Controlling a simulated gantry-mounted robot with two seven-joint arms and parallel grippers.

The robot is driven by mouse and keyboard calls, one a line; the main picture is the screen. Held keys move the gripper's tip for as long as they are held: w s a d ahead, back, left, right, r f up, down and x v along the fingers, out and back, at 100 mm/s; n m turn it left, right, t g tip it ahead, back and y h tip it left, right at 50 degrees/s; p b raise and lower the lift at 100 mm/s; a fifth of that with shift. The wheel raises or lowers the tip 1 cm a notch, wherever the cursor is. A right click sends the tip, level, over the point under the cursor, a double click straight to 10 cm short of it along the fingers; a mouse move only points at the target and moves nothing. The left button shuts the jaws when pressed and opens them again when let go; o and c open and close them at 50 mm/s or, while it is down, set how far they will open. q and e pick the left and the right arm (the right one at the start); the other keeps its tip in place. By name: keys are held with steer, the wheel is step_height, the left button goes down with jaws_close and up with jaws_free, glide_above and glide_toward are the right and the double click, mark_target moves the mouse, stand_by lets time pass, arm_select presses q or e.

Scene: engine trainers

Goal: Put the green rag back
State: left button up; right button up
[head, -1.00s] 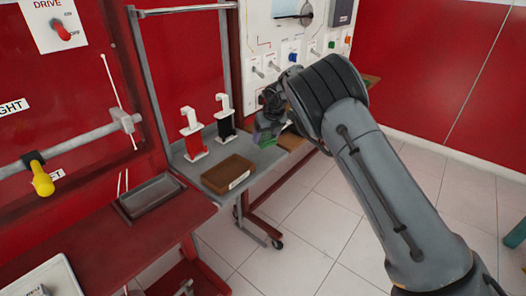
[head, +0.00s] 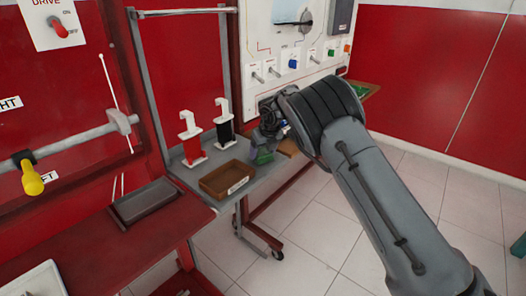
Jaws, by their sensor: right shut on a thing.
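The rag hangs over the right part of the grey shelf (head: 262,173). It is to the right of a shallow brown tray (head: 206,185) with a white label, and apart from it. The fingers are small and dark, so their exact hold on the rag is hard to make out. My left gripper is not in view.
A red bottle (head: 193,147) and a black bottle (head: 225,126), both white-topped, stand behind the brown tray. A grey tray (head: 146,202) lies on the red bench (head: 130,240). A switch panel (head: 290,50) rises behind my right gripper.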

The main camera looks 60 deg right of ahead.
steer(key=o, duration=1)
steer(key=shift+f, duration=0.1)
